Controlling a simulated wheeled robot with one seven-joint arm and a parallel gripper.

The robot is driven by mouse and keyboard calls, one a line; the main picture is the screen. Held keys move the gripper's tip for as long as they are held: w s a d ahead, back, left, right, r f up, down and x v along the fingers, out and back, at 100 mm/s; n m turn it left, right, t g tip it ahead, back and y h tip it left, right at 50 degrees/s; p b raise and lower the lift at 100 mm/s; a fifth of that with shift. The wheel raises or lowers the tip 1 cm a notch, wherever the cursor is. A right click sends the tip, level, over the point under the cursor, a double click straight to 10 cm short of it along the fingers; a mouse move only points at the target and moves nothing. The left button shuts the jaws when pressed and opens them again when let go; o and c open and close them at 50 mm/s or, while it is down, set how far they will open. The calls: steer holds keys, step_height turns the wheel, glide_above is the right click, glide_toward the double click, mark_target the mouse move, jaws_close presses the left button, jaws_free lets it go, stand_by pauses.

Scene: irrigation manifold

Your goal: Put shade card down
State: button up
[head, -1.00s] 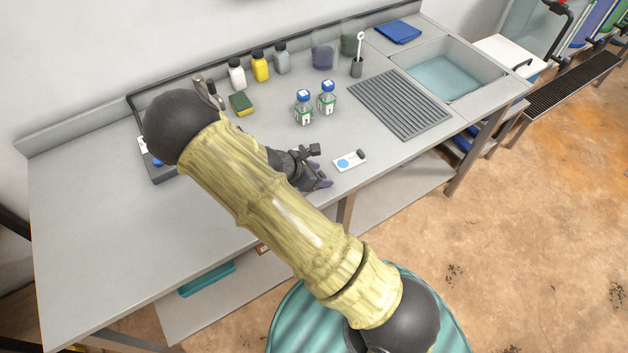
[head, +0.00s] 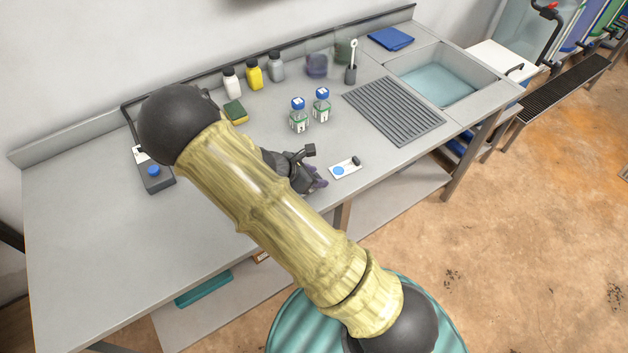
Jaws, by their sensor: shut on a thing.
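My gripper (head: 315,181) is low over the front part of the counter, partly hidden behind my own arm. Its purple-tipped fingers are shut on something. What they hold is hidden or too small to make out, and no shade card can be clearly told between them. A small white card (head: 349,170) with a blue disc and a dark piece on it lies flat on the counter just right of the fingers. The fingertips look close to its left end; whether they touch cannot be told.
Two green-labelled, blue-capped bottles (head: 299,118) stand behind the gripper. A ribbed drainer (head: 395,108) and sink (head: 440,82) are to the right. A sponge (head: 235,112), several bottles and a dark device with a blue knob (head: 153,181) stand left and behind. The left counter is clear.

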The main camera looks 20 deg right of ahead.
step_height(320, 180, up, 8)
steer(key=shift+f, duration=0.25)
steer(key=shift+f, duration=0.1)
stand_by(0.5)
